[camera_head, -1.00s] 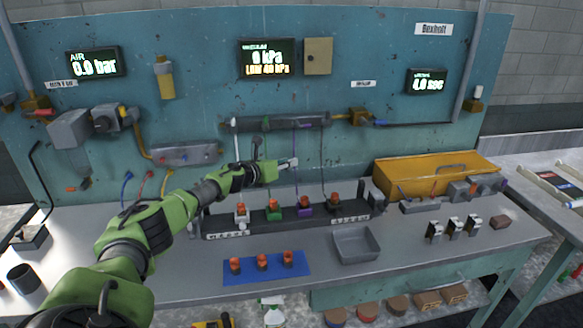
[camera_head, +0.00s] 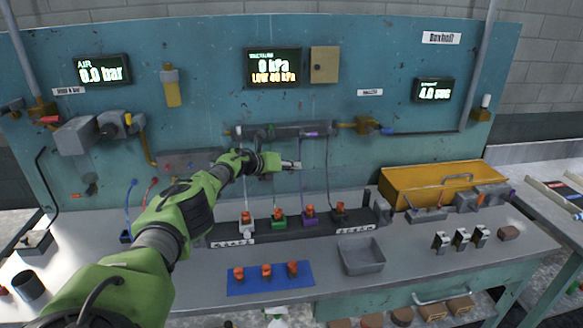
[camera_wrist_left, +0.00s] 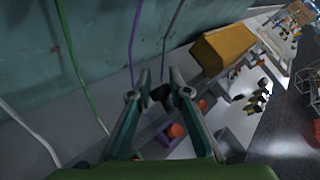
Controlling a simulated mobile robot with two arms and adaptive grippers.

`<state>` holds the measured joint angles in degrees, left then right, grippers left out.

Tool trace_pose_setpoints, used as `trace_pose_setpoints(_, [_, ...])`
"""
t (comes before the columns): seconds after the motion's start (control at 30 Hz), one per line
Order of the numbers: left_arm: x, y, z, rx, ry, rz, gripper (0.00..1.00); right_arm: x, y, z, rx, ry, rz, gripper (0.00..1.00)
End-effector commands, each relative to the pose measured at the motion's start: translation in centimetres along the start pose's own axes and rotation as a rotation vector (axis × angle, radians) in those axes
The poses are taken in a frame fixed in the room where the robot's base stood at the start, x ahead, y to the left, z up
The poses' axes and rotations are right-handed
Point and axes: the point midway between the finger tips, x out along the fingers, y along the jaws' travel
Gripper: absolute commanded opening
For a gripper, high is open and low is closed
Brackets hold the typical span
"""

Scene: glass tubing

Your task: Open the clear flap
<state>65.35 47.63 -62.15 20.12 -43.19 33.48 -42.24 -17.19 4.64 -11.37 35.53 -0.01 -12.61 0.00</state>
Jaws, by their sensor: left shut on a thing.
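My left gripper (camera_head: 294,165) reaches over the bench in front of the teal panel, below the grey manifold bar (camera_head: 285,130) and above the dark fixture rail (camera_head: 365,220). In the left wrist view its two fingers (camera_wrist_left: 160,88) stand close together around a small dark piece (camera_wrist_left: 160,93). I cannot make out a clear flap as such, nor whether this piece belongs to it. A purple holder with an orange top (camera_head: 310,213) stands below the gripper; it also shows in the left wrist view (camera_wrist_left: 175,131). My right gripper is in neither view.
Thin hoses (camera_head: 328,170) hang close to the gripper. A blue mat (camera_head: 270,280) with three orange-topped pieces, a grey tray (camera_head: 361,258) and a yellow box (camera_head: 435,185) are on the bench. Several small clamps (camera_head: 461,240) stand at right. The front right is mostly free.

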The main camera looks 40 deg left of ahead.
Motion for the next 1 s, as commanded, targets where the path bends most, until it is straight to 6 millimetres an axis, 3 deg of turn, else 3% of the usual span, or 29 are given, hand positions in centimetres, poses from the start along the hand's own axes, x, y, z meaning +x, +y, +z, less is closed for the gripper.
trace_pose_setpoints(0.03, [0.01,0.65,-0.83,0.005,0.017,0.010,0.00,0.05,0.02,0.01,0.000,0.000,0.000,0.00])
trace_pose_setpoints(0.43, [0.02,0.70,-0.98,0.006,0.022,0.011,0.00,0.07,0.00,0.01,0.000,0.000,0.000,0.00])
trace_pose_setpoints(0.47, [0.02,0.70,-0.98,0.006,0.022,0.010,0.20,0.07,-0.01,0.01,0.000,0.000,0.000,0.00])
trace_pose_setpoints(0.5, [0.02,0.68,-0.95,0.006,0.021,0.010,0.31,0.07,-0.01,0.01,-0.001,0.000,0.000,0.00])
trace_pose_setpoints(0.53, [0.02,0.66,-0.92,0.005,0.021,0.010,0.34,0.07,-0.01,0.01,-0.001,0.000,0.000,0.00])
trace_pose_setpoints(1.0, [-0.26,0.38,-0.37,0.002,0.011,0.004,0.34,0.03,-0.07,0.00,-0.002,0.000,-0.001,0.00])
